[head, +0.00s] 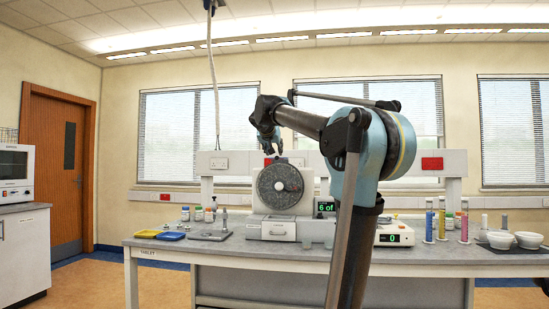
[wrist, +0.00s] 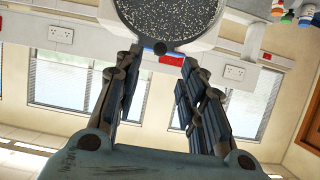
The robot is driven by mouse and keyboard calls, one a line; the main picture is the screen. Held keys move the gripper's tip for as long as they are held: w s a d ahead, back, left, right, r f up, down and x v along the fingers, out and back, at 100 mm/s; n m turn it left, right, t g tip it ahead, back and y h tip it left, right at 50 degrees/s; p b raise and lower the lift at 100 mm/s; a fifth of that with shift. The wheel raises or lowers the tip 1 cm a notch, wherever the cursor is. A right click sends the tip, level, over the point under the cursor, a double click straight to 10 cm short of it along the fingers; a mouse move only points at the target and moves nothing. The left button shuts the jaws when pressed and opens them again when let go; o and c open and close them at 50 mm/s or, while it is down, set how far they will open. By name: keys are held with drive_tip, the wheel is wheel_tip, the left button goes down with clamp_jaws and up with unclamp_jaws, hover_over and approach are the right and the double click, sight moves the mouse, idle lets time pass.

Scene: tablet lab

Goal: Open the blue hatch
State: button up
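A pale machine (head: 301,200) with a round, grey speckled disc (head: 280,187) on its front stands on the bench. I cannot make out a part that is clearly a blue hatch; the disc may be its cover. The disc also shows at the top of the wrist view (wrist: 172,14), with a small dark knob (wrist: 160,47) at its rim. My gripper (head: 272,157) is at the disc's upper edge in the head view. The knob lies just beyond the fingertips; contact cannot be told.
The bench (head: 165,244) carries a blue tray (head: 171,236), a yellow tray (head: 147,233) and a metal stand (head: 214,232) left of the machine. A scale (head: 394,235), coloured tubes (head: 429,222) and white bowls (head: 528,240) stand right. My arm hides part of the bench.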

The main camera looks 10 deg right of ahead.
drive_tip(key=shift+v, duration=1.95)
drive_tip(key=s+d+f+g, duration=0.35)
drive_tip(key=s+f, duration=0.55)
drive_tip(key=f, duration=0.6)
drive_tip(key=s+d+f+g, duration=0.2)
drive_tip(key=s+d+f, duration=0.2)
drive_tip(key=s+f, duration=0.75)
drive_tip(key=s+a+f+n+g+y, duration=0.1)
drive_tip(key=s+f, duration=0.6)
drive_tip(key=f, duration=0.4)
drive_tip(key=s+a+f+n+g+y, duration=0.1)
drive_tip(key=s+f+g, duration=0.1)
drive_tip(key=s+f, duration=0.5)
drive_tip(key=s+a+f+n+g+y, duration=0.1)
drive_tip(key=s+f, duration=0.6)
drive_tip(key=f, duration=0.8)
drive_tip(key=shift+a+f+n+g+y, duration=0.3)
drive_tip(key=shift+a+n+g+y, duration=0.1)
drive_tip(key=shift+a+g+y, duration=0.2)
